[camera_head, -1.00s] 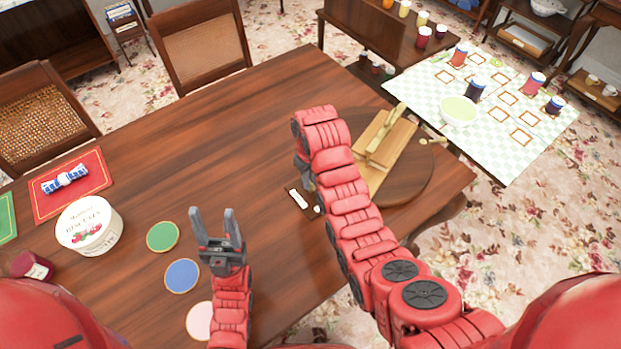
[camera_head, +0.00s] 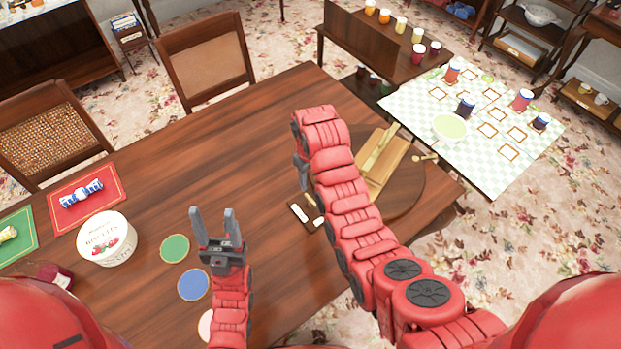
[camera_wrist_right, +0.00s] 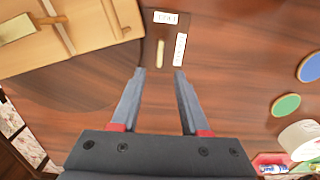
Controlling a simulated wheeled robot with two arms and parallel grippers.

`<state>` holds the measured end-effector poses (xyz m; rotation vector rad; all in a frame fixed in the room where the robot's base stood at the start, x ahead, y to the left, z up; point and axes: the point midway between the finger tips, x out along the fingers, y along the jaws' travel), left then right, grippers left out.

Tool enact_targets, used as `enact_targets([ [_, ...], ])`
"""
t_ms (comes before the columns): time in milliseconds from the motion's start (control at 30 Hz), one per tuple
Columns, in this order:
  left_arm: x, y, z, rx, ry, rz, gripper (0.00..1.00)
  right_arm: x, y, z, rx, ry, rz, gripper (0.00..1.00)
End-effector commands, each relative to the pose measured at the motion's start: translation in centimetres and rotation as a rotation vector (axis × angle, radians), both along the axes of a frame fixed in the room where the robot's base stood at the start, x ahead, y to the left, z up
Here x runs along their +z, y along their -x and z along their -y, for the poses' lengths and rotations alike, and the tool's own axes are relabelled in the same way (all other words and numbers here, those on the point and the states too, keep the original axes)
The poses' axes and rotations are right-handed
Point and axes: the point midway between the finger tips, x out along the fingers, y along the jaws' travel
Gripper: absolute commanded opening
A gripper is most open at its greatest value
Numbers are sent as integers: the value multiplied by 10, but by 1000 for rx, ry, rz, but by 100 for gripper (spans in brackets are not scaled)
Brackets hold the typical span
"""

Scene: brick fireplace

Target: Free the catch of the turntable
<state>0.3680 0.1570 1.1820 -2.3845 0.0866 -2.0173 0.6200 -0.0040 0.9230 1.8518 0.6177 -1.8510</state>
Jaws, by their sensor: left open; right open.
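The round wooden turntable (camera_head: 412,192) lies at the table's right end, partly hidden by my right arm. A small dark plate beside it carries a white label (camera_head: 299,213) and a short cream bar (camera_head: 310,199), which looks like the catch. In the right wrist view the cream bar (camera_wrist_right: 160,53) lies just beyond the fingertips, beside a printed white strip (camera_wrist_right: 180,49). My right gripper (camera_wrist_right: 159,72) is open and empty, with the bar ahead of the gap between its fingers. My left gripper (camera_head: 214,212) is open and empty over the table's near side.
A wooden board (camera_head: 385,170) with bars rests on the turntable. A biscuit tub (camera_head: 106,238), a green disc (camera_head: 175,248) and a blue disc (camera_head: 194,284) are at the left. A low table with a checked cloth (camera_head: 415,105) stands beyond. The table's middle is clear.

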Motion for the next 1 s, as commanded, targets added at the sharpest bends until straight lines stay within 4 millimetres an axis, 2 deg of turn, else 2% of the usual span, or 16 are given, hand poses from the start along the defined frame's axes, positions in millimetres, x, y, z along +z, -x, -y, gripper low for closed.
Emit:
enact_targets([
  [33, 22, 0, 0, 0, 0, 0, 56, 22, 0, 0, 0, -2, -1, 45],
  [100, 36, 0, 0, 0, 0, 0, 56, 36, 0, 1, -1, 0, 0, 45],
  [300, 65, 0, 0, 0, 0, 0, 56, 67, 0, 0, -1, -1, -1, 45],
  [400, 73, 0, 0, 0, 0, 0, 56, 76, 0, 0, -1, -1, -1, 45],
  [1000, 77, 0, 0, 0, 0, 0, 56, 80, 0, 0, 0, 0, 0, 45],
])
